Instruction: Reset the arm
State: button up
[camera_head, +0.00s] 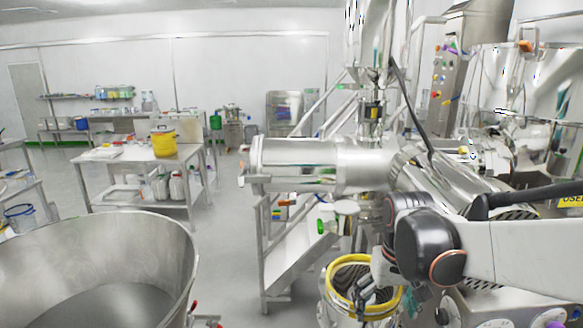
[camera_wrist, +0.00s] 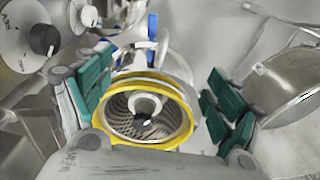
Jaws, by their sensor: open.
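My arm (camera_head: 520,245) reaches in from the right in the head view, with a dark joint and a pale link. My gripper (camera_head: 378,290) points down over a round metal vessel with a yellow rim (camera_head: 345,270). In the wrist view my gripper (camera_wrist: 160,98) is open, its green-padded fingers wide apart on the left and right. The yellow-rimmed opening (camera_wrist: 180,135) shows between and beyond the fingers, with a perforated inner wall and a pale hub in the middle. Nothing is held between the fingers. The gap between fingers and rim is hard to judge.
A large steel bowl (camera_head: 95,270) stands at the front left. Steel stairs (camera_head: 300,255) and a big horizontal cylinder (camera_head: 300,165) stand close behind my gripper. A table (camera_head: 125,170) with a yellow bucket (camera_head: 163,143) is further back left. Floor between bowl and stairs is clear.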

jog(key=s+f+t+b, duration=0.6)
jog(key=s+f+b, duration=0.7)
jog(key=b, duration=0.5)
jog(key=shift+s+f+b, duration=0.25)
jog(key=shift+f+b, duration=0.1)
jog(key=shift+f, duration=0.6)
